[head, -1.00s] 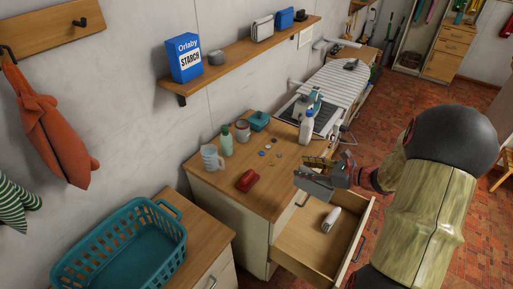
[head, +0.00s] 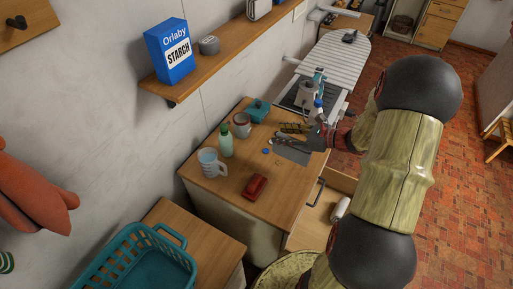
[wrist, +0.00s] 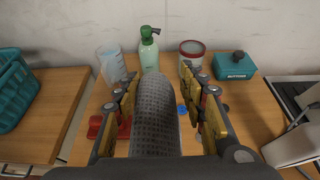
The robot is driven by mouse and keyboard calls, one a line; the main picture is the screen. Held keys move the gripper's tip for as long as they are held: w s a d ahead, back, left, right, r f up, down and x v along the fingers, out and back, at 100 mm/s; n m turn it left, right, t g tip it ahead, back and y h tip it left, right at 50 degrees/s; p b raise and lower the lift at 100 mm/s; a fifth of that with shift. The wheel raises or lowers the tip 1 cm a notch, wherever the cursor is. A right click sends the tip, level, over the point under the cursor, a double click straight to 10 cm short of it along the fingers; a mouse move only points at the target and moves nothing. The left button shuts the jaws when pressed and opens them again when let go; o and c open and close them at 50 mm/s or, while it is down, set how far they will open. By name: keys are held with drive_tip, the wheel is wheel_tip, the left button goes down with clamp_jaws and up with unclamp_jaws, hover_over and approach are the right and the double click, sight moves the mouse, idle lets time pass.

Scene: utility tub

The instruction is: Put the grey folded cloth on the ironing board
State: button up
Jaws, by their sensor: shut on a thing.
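My gripper (head: 295,140) is over the right part of the wooden counter in the head view, shut on the grey folded cloth (head: 292,153). In the wrist view the cloth (wrist: 157,110) stands up between the two yellow-padded fingers (wrist: 163,106) and hides part of the counter behind it. The ironing board (head: 335,62), with a light striped cover, is beyond the counter, at the upper right of the head view. The cloth is apart from the board.
An open drawer (head: 314,212) holds a white roll (head: 340,207). A dark object (head: 349,37) sits on the board's far end.

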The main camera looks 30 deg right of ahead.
drive_tip(key=w+a+f+b, duration=0.2)
drive_tip(key=w+a+f, duration=0.4)
drive_tip(key=f, duration=0.5)
drive_tip(key=shift+a, duration=0.85)
drive_tip(key=shift+w+f, duration=0.1)
drive_tip(key=shift+f, duration=0.1)
drive_tip(key=o, duration=1.1)
drive_tip(key=shift+o, duration=0.3)
